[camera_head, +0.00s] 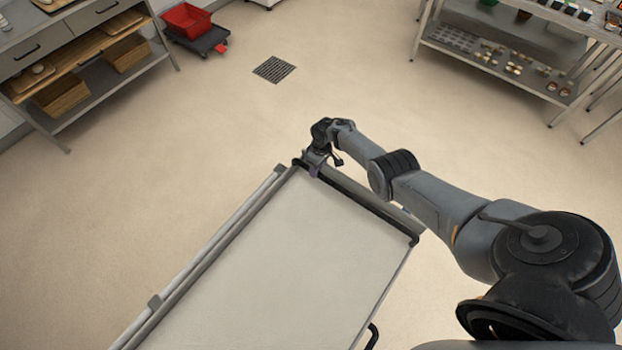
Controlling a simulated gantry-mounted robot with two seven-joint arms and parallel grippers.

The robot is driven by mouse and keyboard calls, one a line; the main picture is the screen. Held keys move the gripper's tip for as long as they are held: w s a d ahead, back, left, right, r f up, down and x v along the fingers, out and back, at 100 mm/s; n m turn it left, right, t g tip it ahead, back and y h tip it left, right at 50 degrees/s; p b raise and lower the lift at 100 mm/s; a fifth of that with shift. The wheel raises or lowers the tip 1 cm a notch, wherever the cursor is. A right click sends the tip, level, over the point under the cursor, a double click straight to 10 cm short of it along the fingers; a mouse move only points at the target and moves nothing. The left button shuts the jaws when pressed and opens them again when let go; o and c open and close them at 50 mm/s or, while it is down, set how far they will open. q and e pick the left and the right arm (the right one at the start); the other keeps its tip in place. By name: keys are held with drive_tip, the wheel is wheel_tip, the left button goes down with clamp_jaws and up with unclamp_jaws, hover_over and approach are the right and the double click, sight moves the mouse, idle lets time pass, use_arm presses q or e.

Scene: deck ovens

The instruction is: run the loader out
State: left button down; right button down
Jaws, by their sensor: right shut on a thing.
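The loader (290,255) is a long pale flat bed with metal side rails, running from the bottom of the view up to the middle. A dark bar (368,204) crosses its far end. My right arm reaches in from the right. My right gripper (312,168) is at the far left corner of the loader, shut on the loader's end bar. The arm's wrist partly hides the grip. My left gripper is not in view. The near end of the loader is cut off by the frame.
Open floor (200,130) lies beyond and left of the loader, with a drain grate (274,69). A workbench with drawers and a shelf (110,83) stands at upper left. A red bin (187,19) sits on a dark dolly (205,42). A metal rack (490,68) stands at upper right.

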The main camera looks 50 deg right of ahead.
drive_tip(key=shift+d+f+b, duration=0.1)
drive_tip(key=shift+d+b, duration=0.2)
drive_tip(key=shift+d, duration=0.9)
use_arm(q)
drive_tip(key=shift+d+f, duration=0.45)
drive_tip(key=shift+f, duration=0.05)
use_arm(e)
drive_tip(key=c, duration=1.2)
unclamp_jaws()
drive_tip(key=shift+o, duration=1.3)
drive_tip(key=shift+d, duration=0.2)
drive_tip(key=shift+a, duration=0.1)
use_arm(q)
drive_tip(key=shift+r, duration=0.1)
use_arm(e)
drive_tip(key=shift+a+r, duration=0.1)
drive_tip(key=shift+r, duration=0.1)
